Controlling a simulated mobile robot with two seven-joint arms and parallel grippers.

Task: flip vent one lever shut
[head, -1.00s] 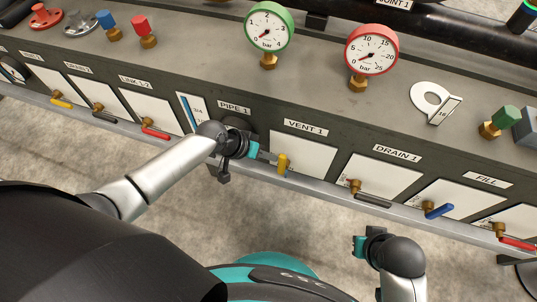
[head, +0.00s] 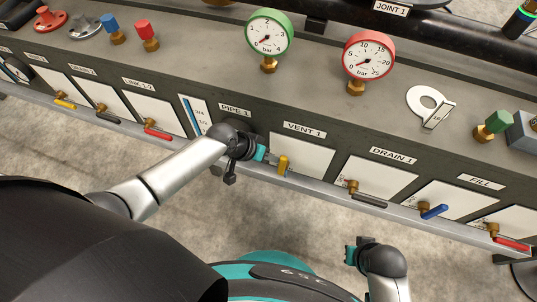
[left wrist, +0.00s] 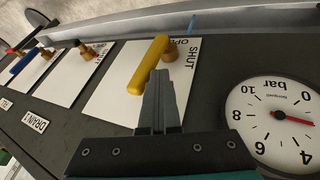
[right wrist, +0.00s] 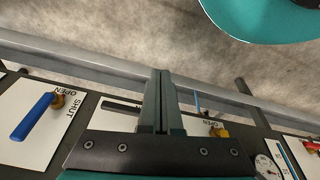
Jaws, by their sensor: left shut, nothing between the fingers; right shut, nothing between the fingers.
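The yellow vent one lever (head: 283,165) is on the white plate (head: 302,156) under the VENT 1 label. In the left wrist view the lever (left wrist: 148,66) slants across the plate from its brass pivot, beside the OPEN and SHUT lettering. My left gripper (head: 274,160) is shut and empty, its tips just left of the lever in the head view. In the left wrist view the fingertips (left wrist: 161,76) are beside the lever; I cannot tell whether they touch. My right gripper (head: 348,253) is shut and empty in front of the panel. Its fingers (right wrist: 162,76) also show in the right wrist view.
The black DRAIN 1 lever (head: 370,200) and blue FILL lever (head: 434,211) are to the right. A red lever (head: 158,134) is to the left. A metal rail (head: 320,188) runs along the panel's lower edge. A round gauge (left wrist: 282,120) is close to the left gripper.

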